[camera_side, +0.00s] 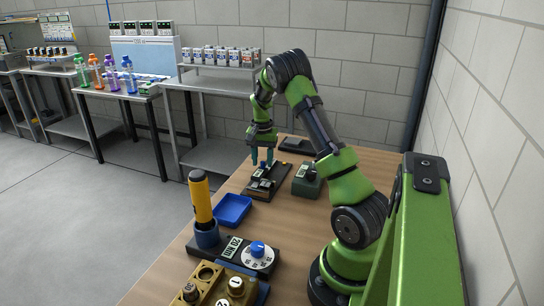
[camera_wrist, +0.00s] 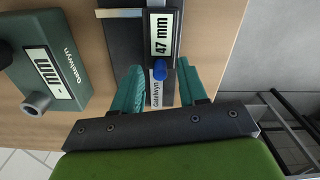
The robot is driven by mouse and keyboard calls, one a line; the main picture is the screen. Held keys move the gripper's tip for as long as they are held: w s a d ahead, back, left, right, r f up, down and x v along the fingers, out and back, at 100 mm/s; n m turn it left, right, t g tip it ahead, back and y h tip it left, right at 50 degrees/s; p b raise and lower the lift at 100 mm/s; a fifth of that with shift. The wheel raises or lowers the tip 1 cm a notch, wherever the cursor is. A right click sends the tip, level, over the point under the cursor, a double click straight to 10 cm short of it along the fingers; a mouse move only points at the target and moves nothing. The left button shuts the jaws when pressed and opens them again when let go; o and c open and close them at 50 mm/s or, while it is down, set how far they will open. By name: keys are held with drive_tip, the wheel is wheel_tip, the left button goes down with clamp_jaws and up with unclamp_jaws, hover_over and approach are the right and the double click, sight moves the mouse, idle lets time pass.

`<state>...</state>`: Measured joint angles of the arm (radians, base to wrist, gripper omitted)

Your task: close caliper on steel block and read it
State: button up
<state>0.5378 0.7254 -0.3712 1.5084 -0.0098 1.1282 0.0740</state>
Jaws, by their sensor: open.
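The caliper (camera_side: 266,181) lies on the wooden table below my gripper (camera_side: 262,162). In the wrist view, its dark slider (camera_wrist: 160,6) carries a display reading "47 mm" and a blue knob (camera_wrist: 159,70). My gripper (camera_wrist: 158,66) is open, its two teal fingers on either side of the knob and apart from each other; I cannot tell whether either touches it. A pale metal strip (camera_wrist: 118,13) shows at the top of the wrist view; I cannot tell whether it is the steel block or part of the caliper.
A dark green box (camera_side: 306,181) with a "- mm" display and a grey nozzle (camera_wrist: 37,103) stands beside the caliper. A dark flat tray (camera_side: 298,145) lies behind. A blue tray (camera_side: 233,209), a "20 Nm" dial device (camera_side: 258,250) and a yellow-handled tool (camera_side: 200,196) are nearer the camera.

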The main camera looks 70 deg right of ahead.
sight(260, 172)
drive_tip(key=shift+c, duration=0.2)
clamp_jaws()
drive_tip(key=shift+a, duration=1.4)
drive_tip(key=shift+o, duration=0.2)
unclamp_jaws()
drive_tip(key=shift+d, duration=0.1)
wheel_tip(260, 172, up, 17)
